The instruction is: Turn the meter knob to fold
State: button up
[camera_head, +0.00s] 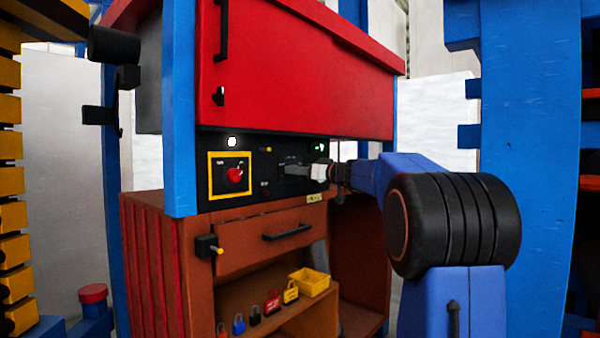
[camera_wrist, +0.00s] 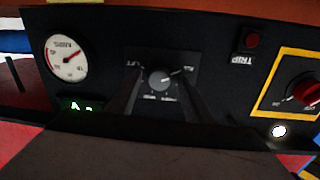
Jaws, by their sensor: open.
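The meter knob (camera_wrist: 160,78) is a small round grey dial on a dark plate, in the middle of the wrist view. Small white labels surround it and look upside down; I cannot read them surely. A pale mark shows on its face, but its exact setting is unclear. My gripper (camera_wrist: 160,92) is open, with one dark finger on each side of the knob; I cannot tell whether they touch it.
A white round gauge (camera_wrist: 68,58) and a green-lit display (camera_wrist: 80,106) are beside the knob. A red rotary switch (camera_head: 235,175) in a yellow frame and a small red TRIP button (camera_wrist: 253,40) share the panel. A red cabinet door (camera_head: 290,70) is above; a drawer (camera_head: 260,240) is below.

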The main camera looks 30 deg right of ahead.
jog(key=c, duration=1)
jog(key=shift+c, duration=0.2)
jog(key=shift+m, duration=0.3)
jog(key=shift+w+d+m+g+y, duration=0.15)
jog(key=shift+m+y, duration=0.25)
jog(key=shift+m, duration=5.15)
jog(key=shift+s+d+m+g+y, duration=0.15)
jog(key=shift+m+y, duration=0.25)
jog(key=shift+m, duration=5.2)
jog(key=shift+w+m+g+y, duration=0.15)
jog(key=shift+m+y, duration=0.25)
jog(key=shift+m, duration=5.15)
